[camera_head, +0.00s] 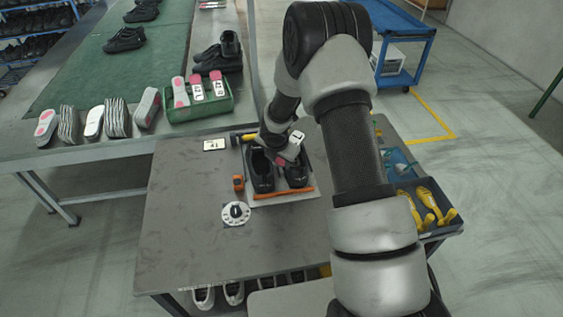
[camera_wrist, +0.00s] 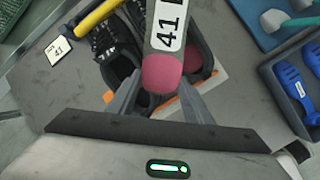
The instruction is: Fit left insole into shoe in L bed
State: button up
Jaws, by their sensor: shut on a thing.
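My gripper (camera_wrist: 160,92) is shut on an insole (camera_wrist: 166,40) with a white "41" label and a pink heel end. The label's further letter is partly cut off. The insole is held above the shoes and also shows in the head view (camera_head: 291,147). Under it stand two black shoes on a light board, the left shoe (camera_head: 262,172) and the right shoe (camera_head: 296,176). The left shoe (camera_wrist: 112,60) looks empty at its opening in the wrist view. The right shoe (camera_wrist: 208,50) shows a pink patch inside and is partly hidden by the insole and a finger.
An orange bar (camera_head: 283,193) runs along the board's front edge. A card marked 41 (camera_head: 214,144), a yellow-handled tool (camera_head: 248,137) and a round dial (camera_head: 236,214) lie nearby. A green bin (camera_head: 200,108) holds labelled insoles. A dark tray (camera_head: 428,233) stands at the right. The table's front left is clear.

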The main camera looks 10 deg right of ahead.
jog(key=r+p, duration=0.1)
jog(key=r, duration=0.5)
jog(key=shift+s+r, duration=0.2)
jog(key=s+a+n+g+y+b, duration=0.1)
jog(key=s+a+n+g+b, duration=0.2)
jog(key=s, duration=0.5)
jog(key=s+a+n+g+y, duration=0.1)
jog(key=s+a+n+g, duration=0.15)
jog(key=s+n, duration=0.4)
jog(key=w+f+b, duration=0.3)
jog(key=w+f, duration=0.1)
jog(key=w, duration=0.4)
jog(key=w+f+b, duration=0.4)
jog(key=w, duration=0.4)
jog(key=shift+w+f+m, duration=0.2)
jog(key=shift+f+m, duration=0.2)
jog(key=shift+m, duration=0.05)
jog(key=shift+g, duration=0.25)
jog(key=o, duration=1.2)
jog(key=shift+a, duration=0.1)
